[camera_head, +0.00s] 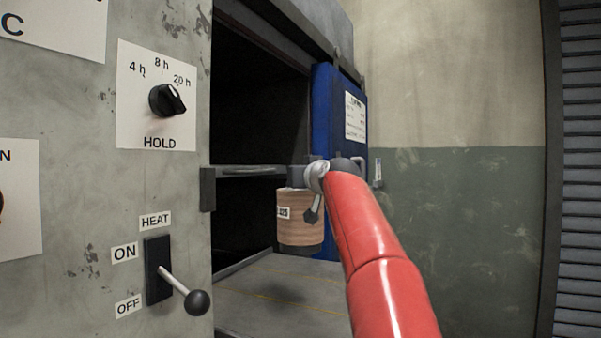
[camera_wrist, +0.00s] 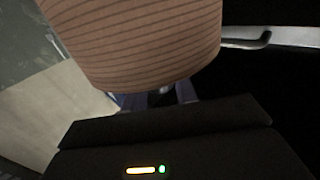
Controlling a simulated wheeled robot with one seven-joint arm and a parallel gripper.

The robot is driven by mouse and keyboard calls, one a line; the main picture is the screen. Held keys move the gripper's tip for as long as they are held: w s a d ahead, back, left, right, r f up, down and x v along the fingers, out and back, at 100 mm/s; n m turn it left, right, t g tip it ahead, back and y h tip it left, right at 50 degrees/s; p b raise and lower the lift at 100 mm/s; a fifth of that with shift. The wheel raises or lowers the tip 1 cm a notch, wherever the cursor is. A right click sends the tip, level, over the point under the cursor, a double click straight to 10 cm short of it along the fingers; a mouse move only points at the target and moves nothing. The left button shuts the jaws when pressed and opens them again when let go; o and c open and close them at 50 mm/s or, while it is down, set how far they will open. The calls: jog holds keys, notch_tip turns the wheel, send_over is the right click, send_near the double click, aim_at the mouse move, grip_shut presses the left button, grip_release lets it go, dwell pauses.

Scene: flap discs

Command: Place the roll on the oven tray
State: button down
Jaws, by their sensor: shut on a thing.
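The roll (camera_head: 300,232), a tan cylinder with fine dark stripes and a white label, is held upright in front of the dark oven opening. My gripper (camera_head: 304,176) is shut on it at the far side of my red arm. The wrist view shows the roll (camera_wrist: 140,45) large above the gripper's fingers (camera_wrist: 160,97); their contact is partly hidden. A flat grey surface with yellow lines (camera_head: 262,290), which looks like the oven tray, lies below. The roll hangs above it, apart, with a dark shadow beneath.
A grey bar (camera_head: 250,171) crosses the oven opening behind the roll. The oven's control panel (camera_head: 100,190) stands close on the left, with a protruding heat lever (camera_head: 185,290). A blue door or panel (camera_head: 328,110) stands at the opening's right side.

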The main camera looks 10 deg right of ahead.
aim_at(301, 222)
notch_tip(301, 222, down, 11)
jog(key=b, duration=0.5)
jog(key=shift+s+b, duration=0.1)
jog(key=shift+b, duration=0.25)
jog(key=c, duration=1.5)
grip_release()
jog(key=shift+f, duration=0.3)
jog(key=o, duration=0.4)
jog(key=shift+r, duration=0.1)
jog(key=s+b, duration=0.1)
jog(key=s, duration=0.3)
jog(key=s+d+b, duration=0.1)
jog(key=s, duration=0.3)
jog(key=s+d+b, duration=0.1)
jog(key=s+b, duration=0.1)
jog(key=s, duration=0.1)
jog(key=shift+s, duration=0.4)
